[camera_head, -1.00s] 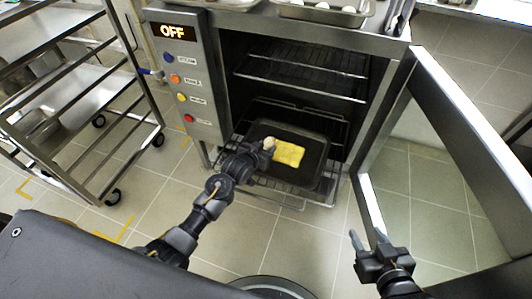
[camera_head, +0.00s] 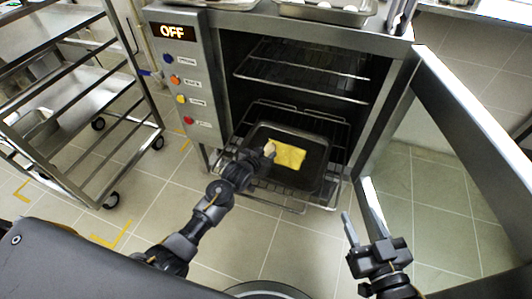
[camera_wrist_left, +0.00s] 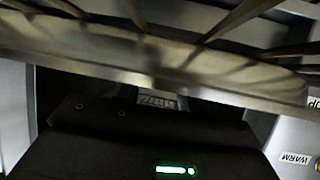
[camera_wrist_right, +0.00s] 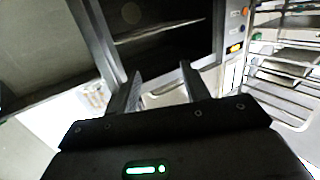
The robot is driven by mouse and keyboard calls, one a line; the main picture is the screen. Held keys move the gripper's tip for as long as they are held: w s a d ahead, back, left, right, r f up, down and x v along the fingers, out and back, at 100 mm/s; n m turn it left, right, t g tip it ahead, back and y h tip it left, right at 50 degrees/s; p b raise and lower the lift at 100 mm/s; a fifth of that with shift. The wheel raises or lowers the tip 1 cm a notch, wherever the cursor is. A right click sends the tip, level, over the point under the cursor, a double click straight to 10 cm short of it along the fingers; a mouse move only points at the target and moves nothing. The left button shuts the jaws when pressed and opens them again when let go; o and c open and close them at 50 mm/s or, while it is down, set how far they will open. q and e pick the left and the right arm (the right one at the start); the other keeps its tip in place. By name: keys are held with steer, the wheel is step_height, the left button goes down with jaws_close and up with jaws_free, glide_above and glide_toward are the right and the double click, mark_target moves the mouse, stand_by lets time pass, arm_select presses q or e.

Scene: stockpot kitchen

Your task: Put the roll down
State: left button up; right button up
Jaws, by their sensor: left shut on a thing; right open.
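The roll (camera_head: 269,147) is a small pale lump at the tips of my left gripper (camera_head: 262,152). The left gripper is shut on it, over the left part of a dark tray (camera_head: 310,185) on the pulled-out lower oven rack. From this view I cannot tell whether the roll touches the tray. A yellow sheet (camera_head: 287,157) lies in the tray, just right of the roll. The left wrist view shows a metal edge close up, and the roll is hidden there. My right gripper (camera_head: 359,208) is open and empty in front of the open oven door; it also shows in the right wrist view (camera_wrist_right: 160,72).
The oven door (camera_head: 470,140) stands open on the right. An empty upper rack (camera_head: 300,75) is inside the oven. The control panel (camera_head: 185,80) reads OFF. A wheeled metal rack cart (camera_head: 70,160) stands at the left. Tiled floor in front is clear.

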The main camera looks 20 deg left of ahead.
mark_target(267, 151)
arm_select(q)
steer(key=shift+f, duration=0.15)
arm_select(e)
steer(key=shift+a+r, duration=0.1)
steer(key=shift+r, duration=0.05)
arm_select(q)
steer(key=o, duration=1)
steer(key=shift+c, duration=0.2)
steer(key=shift+r, duration=0.4)
steer(key=p+v, duration=0.2)
steer(key=v, duration=0.3)
steer(key=shift+r, duration=0.25)
steer(key=p+v, duration=0.1)
steer(key=v, duration=0.6)
steer(key=shift+f+p, duration=0.1)
steer(key=shift+p, duration=0.3)
arm_select(e)
steer(key=s+d+f+m+g+h, duration=0.2)
steer(key=s+d+f+g+h, duration=0.3)
steer(key=d+f+g, duration=0.3)
step_height(267, 151, down, 3)
steer(key=shift+s+d+r+h, duration=0.15)
steer(key=shift+s+d+h, duration=0.2)
steer(key=shift+d, duration=0.2)
